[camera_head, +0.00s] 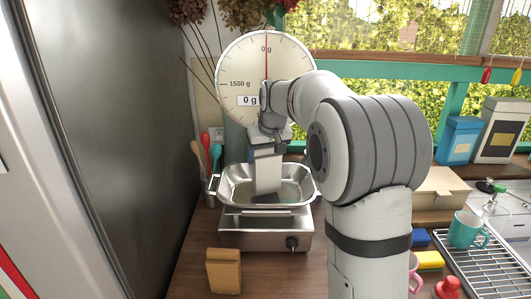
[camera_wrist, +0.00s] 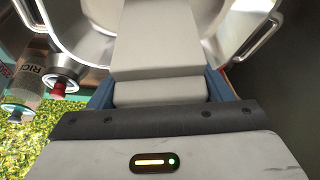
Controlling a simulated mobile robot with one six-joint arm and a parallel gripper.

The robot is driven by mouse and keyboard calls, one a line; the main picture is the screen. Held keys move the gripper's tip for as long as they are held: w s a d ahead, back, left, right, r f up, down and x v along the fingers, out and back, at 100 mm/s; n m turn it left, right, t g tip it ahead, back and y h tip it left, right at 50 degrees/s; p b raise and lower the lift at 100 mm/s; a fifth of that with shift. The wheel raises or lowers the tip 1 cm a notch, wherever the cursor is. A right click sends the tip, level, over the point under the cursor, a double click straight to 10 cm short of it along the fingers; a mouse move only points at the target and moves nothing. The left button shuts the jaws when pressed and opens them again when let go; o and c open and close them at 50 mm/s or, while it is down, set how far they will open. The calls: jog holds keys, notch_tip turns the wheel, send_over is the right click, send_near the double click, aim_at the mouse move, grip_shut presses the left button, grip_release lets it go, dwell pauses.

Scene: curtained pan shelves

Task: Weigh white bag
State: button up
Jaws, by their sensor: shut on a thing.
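The white bag (camera_head: 267,170) hangs upright below my gripper (camera_head: 268,141) in the head view, in or just above the metal pan (camera_head: 226,190). My gripper is shut on the bag's upper part. In the wrist view, the bag (camera_wrist: 158,45) lies between the blue fingers of my gripper (camera_wrist: 160,92), with the pan's bright wall behind it. The round scale dial (camera_head: 240,70) stands behind; its pointer is at the top and its display reads 0 g. Whether the bag's bottom touches the pan cannot be told.
The pan is above a steel base (camera_head: 255,235) with a black knob. A tan block (camera_head: 223,270) stands in front on the wooden counter. A utensil pot (camera_head: 209,190) is left of the pan. A wire rack (camera_head: 490,265) with a teal mug (camera_head: 466,230) is at right.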

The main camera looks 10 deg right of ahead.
dwell(0.3)
jog(key=shift+f+b, duration=0.55)
jog(key=shift+f, duration=0.5)
jog(key=o, duration=1.5)
jog(key=b+v, duration=0.1)
jog(key=v, duration=0.6)
jog(key=shift+s+r+b, duration=0.2)
jog(key=shift+r+b, duration=0.15)
grip_shut()
